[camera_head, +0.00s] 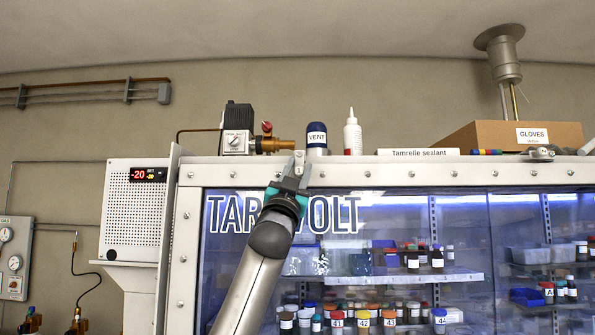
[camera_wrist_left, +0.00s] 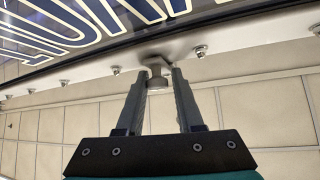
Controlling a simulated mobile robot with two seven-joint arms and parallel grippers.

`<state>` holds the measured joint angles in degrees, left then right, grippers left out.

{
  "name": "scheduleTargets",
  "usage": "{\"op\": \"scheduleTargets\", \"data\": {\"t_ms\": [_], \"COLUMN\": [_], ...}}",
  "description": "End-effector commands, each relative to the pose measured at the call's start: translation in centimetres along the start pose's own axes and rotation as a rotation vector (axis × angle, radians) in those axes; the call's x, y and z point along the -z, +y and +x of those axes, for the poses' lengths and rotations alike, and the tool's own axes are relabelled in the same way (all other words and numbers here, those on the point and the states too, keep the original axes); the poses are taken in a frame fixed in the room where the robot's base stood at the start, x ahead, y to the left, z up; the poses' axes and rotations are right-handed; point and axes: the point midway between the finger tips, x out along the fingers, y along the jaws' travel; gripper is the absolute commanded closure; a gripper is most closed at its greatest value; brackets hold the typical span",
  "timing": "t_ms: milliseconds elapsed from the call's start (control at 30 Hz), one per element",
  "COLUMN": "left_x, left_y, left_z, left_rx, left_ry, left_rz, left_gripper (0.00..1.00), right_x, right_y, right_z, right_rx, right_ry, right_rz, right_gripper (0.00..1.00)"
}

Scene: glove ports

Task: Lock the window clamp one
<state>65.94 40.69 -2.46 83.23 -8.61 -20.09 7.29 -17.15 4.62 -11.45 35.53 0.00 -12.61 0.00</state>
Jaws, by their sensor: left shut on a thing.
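A grey metal window clamp (camera_head: 299,158) sits on the top edge of the glove box's window frame (camera_head: 380,174), above the large lettering. My left gripper (camera_head: 296,172) reaches up to it from below and covers part of it. In the left wrist view my left gripper (camera_wrist_left: 158,76) has its two fingers on either side of the clamp's round metal end (camera_wrist_left: 157,82), shut on it. The clamp's far side is hidden. A second clamp (camera_head: 541,153) lies on the same top edge at the right. My right gripper is not in view.
Bolts (camera_wrist_left: 200,51) line the frame.

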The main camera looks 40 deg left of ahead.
Motion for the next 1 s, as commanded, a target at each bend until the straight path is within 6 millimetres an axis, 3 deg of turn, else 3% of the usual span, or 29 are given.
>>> {"op": "scheduleTargets", "data": {"t_ms": [67,100,267,667,1000], "left_x": [0.1,0.0,0.0,-0.1,-0.3], "left_y": [0.3,0.3,0.3,0.1,0.3], "left_z": [0.0,0.0,0.0,-0.7,-5.8], "left_rx": [-0.006,-0.005,-0.004,0.0,-0.003], "left_ry": [0.003,0.003,0.002,0.003,0.003], "left_rz": [0.002,0.002,0.001,0.0,0.002], "left_gripper": [1.0,0.62,0.44,0.43,0.43], "right_x": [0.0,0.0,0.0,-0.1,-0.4], "right_y": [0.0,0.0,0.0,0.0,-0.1], "right_z": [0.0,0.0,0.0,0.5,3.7], "right_rx": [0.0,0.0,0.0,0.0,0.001], "right_ry": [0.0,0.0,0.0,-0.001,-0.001], "right_rz": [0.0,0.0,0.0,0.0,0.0], "right_gripper": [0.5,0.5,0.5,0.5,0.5]}}
